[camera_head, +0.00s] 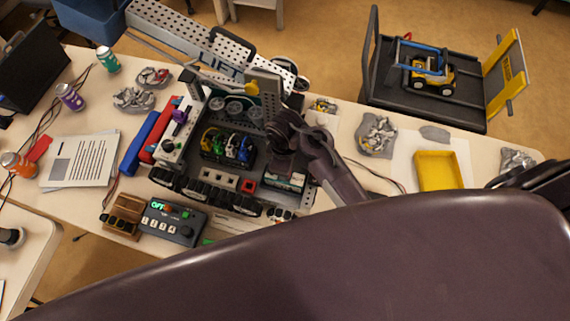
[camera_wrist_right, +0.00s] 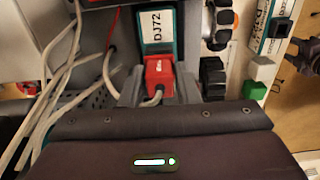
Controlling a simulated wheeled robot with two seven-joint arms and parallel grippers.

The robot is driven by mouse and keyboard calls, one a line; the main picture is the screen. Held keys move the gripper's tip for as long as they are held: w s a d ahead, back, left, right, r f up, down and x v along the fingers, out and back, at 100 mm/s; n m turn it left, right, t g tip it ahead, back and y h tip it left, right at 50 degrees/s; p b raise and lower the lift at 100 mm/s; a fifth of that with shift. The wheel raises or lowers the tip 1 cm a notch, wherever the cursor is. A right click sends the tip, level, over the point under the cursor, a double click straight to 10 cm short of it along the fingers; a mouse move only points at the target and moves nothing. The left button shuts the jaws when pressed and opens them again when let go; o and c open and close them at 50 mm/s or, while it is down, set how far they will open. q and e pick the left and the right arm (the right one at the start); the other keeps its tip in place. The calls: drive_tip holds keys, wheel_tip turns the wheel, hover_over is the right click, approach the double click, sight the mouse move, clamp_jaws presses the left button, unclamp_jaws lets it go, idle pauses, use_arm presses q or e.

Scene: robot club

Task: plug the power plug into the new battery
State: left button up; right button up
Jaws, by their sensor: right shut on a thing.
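The power plug (camera_wrist_right: 158,72) is a red block with a grey cable in the right wrist view. My right gripper (camera_wrist_right: 157,88) is shut on it, one grey finger on each side. In the head view the teal battery (camera_head: 285,181) lies at the chassis's right side, under my right gripper (camera_head: 284,166), which hides the plug. My left gripper is not in view.
The wheeled robot chassis (camera_head: 225,105) fills the table's middle. Grey cables (camera_wrist_right: 60,85) run along the left of the wrist view. A control box (camera_head: 173,223) reading OFF, red and blue bars (camera_head: 142,145), papers (camera_head: 80,160) and a yellow tray (camera_head: 436,171) lie around it.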

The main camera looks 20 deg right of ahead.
drive_tip(key=shift+f, duration=0.55)
idle(1.0)
drive_tip(key=o, duration=1.1)
drive_tip(key=shift+o, duration=0.2)
drive_tip(key=shift+r, duration=0.1)
drive_tip(key=shift+r, duration=3)
drive_tip(key=shift+f, duration=0.1)
